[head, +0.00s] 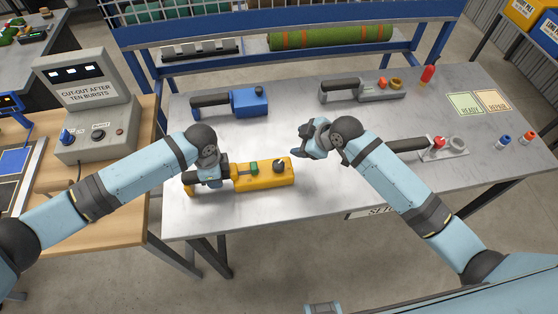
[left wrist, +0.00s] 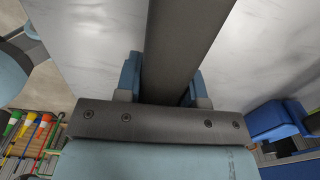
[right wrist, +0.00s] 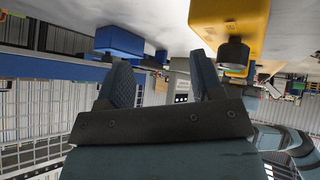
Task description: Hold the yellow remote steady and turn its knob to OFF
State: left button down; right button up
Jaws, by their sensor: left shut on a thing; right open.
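The yellow remote (head: 262,182) lies on the grey table, with a dark handle toward the left, a green button (head: 254,168) and a dark round knob (head: 279,165) near its right end. My left gripper (head: 211,180) is shut on the dark handle, which shows as a dark bar (left wrist: 180,45) between the fingers in the left wrist view. My right gripper (head: 302,151) is open and empty, just right of the knob and apart from it. In the right wrist view the knob (right wrist: 233,54) is beside the right finger, under the yellow body (right wrist: 228,14). The knob's marking cannot be read.
A blue tool (head: 245,102) lies behind the remote. A grey tool (head: 365,92) lies at the back, and another with a red part (head: 438,143) lies right, near my right forearm. A control box (head: 92,120) stands on the wooden bench at left. The table's front middle is clear.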

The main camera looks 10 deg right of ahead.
aim_at(279, 164)
jog(key=s+a+r+n+g+h, duration=0.2)
jog(key=a+r+n+g, duration=0.1)
jog(key=r+n+g, duration=0.7)
jog(key=shift+n+t, duration=0.4)
jog(key=shift+t, duration=0.4)
jog(key=x, duration=1.3)
jog(key=shift+w+d, duration=0.1)
jog(key=c, duration=0.9)
